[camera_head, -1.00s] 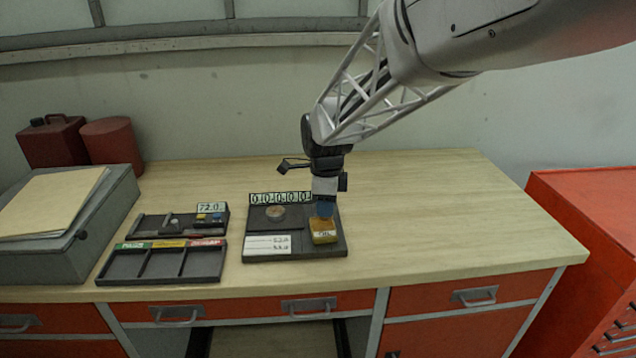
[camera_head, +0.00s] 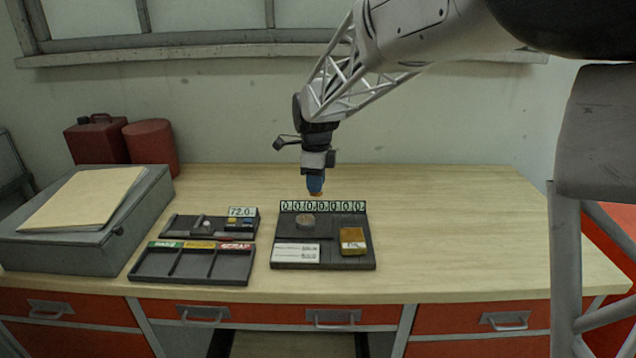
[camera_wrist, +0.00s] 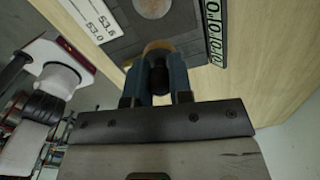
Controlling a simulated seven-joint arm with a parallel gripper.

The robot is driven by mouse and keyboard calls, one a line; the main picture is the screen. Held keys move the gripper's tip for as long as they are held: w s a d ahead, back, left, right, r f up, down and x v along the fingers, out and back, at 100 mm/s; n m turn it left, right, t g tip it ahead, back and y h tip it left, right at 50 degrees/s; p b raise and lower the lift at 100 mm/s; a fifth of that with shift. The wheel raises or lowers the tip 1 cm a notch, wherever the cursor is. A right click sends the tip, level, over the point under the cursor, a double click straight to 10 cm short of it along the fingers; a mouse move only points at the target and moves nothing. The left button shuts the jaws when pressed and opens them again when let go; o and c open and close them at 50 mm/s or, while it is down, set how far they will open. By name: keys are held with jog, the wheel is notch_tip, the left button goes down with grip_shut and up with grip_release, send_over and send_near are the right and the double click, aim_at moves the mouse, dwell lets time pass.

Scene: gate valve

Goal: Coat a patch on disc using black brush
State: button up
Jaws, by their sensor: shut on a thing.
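The grey disc (camera_head: 305,221) lies in the dark tray (camera_head: 290,265) on the bench, and it shows at the top of the wrist view (camera_wrist: 152,7). My gripper (camera_head: 315,186) is shut on the black brush (camera_wrist: 158,74), between its blue fingers. The brush's tan tip (camera_wrist: 158,48) points toward the tray, and a little of it shows below the fingers in the head view. The yellow pot (camera_head: 353,241) stands at the tray's right.
A counter strip (camera_head: 322,206) stands along the tray's back edge, and a white label card (camera_head: 296,253) lies in front. A three-slot tray (camera_head: 192,263) and a display tray (camera_head: 185,226) lie to the left, beside a grey case (camera_head: 100,225). The bench's right side is clear.

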jog(key=shift+f, duration=0.15)
send_over(314, 219)
jog(key=shift+d+f, duration=0.15)
jog(key=shift+f, duration=1.45)
jog(key=shift+d+f, duration=0.1)
jog(key=shift+f, duration=1.5)
jog(key=shift+w+a+f, duration=0.1)
jog(key=shift+a+f, duration=0.55)
jog(key=shift+a, duration=0.9)
jog(key=shift+a+f, duration=0.1)
jog(key=shift+a, duration=1.35)
jog(key=shift+d, duration=2.7)
jog(key=shift+d+r, duration=0.15)
jog(key=shift+r, duration=0.45)
jog(key=shift+d+r, duration=0.15)
jog(key=shift+r, duration=3.35)
